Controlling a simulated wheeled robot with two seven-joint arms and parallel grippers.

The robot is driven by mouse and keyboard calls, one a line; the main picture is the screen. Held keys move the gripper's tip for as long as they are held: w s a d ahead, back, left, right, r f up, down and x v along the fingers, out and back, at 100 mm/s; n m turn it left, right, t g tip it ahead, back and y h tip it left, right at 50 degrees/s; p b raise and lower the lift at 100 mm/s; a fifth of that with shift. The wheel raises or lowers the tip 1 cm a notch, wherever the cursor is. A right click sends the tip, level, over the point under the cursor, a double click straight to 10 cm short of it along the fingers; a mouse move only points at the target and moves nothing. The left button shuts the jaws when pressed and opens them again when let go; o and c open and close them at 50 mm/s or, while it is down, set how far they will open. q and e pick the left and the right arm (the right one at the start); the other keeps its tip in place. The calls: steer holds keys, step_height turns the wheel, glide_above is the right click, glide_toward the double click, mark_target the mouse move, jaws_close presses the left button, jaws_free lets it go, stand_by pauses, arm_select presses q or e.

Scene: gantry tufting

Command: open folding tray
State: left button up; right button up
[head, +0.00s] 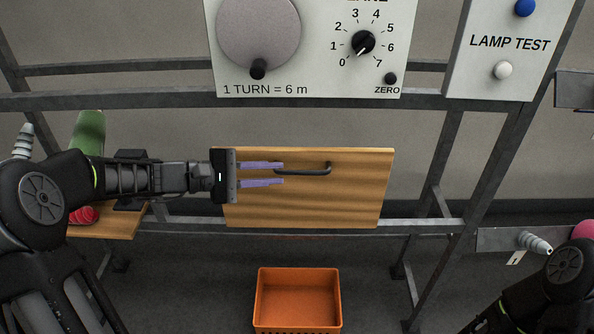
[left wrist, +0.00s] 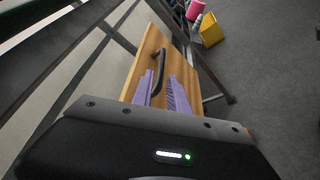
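The folding tray (head: 345,205) is a wooden panel that appears to stand upright against the grey frame, in the middle of the head view. A black bar handle (head: 318,171) is fixed near its top edge. My left gripper (head: 283,173) is open, with a gap between its purple fingers. The fingertips overlap the handle's left end in the head view. In the left wrist view the handle (left wrist: 159,62) runs between the fingers; I cannot tell if they touch it. My right gripper is out of view; only part of the right arm shows at bottom right.
An orange bin (head: 298,296) stands below the tray. A dial panel (head: 310,75) and a lamp test panel (head: 508,60) hang above. A wooden shelf (head: 125,222) with a green object (head: 88,132) lies behind my left arm. A yellow container (left wrist: 210,30) shows in the left wrist view.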

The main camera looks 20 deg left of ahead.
mark_target(289, 173)
arm_select(q)
steer(key=p+x, duration=0.1)
steer(key=x, duration=0.5)
steer(key=shift+c, duration=0.2)
jaws_close()
steer(key=shift+f, duration=0.1)
stand_by(1.1)
